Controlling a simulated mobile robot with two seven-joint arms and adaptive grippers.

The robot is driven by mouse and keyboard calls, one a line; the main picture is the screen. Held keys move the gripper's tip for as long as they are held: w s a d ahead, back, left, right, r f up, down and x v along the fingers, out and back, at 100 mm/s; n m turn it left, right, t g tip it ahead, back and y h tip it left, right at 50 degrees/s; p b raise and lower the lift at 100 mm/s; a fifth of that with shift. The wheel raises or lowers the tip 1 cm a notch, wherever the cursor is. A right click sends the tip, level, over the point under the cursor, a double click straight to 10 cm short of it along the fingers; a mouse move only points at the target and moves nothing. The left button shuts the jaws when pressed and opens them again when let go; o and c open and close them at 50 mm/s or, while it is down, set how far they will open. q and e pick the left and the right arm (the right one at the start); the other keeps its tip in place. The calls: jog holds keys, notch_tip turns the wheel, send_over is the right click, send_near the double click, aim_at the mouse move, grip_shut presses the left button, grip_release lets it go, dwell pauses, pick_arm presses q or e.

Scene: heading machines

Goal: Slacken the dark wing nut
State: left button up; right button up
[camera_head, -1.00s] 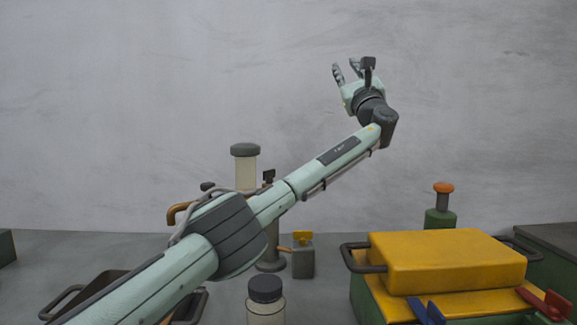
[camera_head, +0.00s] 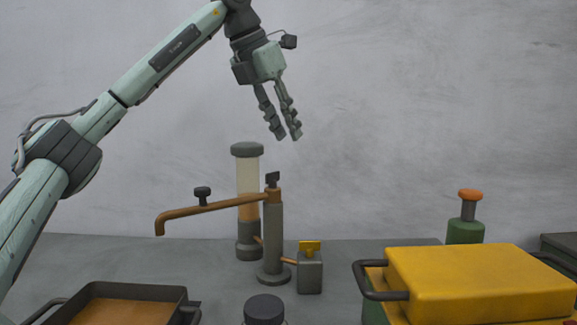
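A dark wing nut (camera_head: 272,179) sits on top of the upright grey post (camera_head: 272,240), where a copper-coloured swing arm (camera_head: 220,207) joins it. A dark knob (camera_head: 202,192) stands on that swing arm, further left. A yellow wing nut (camera_head: 310,246) sits on a small grey block (camera_head: 310,276) at the post's right. My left gripper (camera_head: 286,136) hangs above the dark wing nut, apart from it, fingers pointing down. Its fingers are apart with nothing between them. My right gripper is not in view.
A clear-walled cylinder with a dark cap (camera_head: 247,150) stands behind the post. A dark tray (camera_head: 175,293) lies front left and a dark-lidded jar (camera_head: 264,308) front centre. A yellow-topped case (camera_head: 480,280) and an orange-capped green bottle (camera_head: 466,232) are at right.

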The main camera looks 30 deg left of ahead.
aim_at(273, 180)
pick_arm(q)
jog(key=shift+n+g+y, duration=0.6)
jog(key=shift+n+g, duration=0.1)
jog(key=a+f, duration=0.1)
jog(key=f, duration=0.1)
jog(key=a+f, duration=0.1)
jog(key=f, duration=0.2)
jog(key=a+f, duration=0.1)
jog(key=f, duration=0.2)
jog(key=shift+s+a+f, duration=0.1)
jog(key=shift+a+f, duration=0.05)
grip_shut()
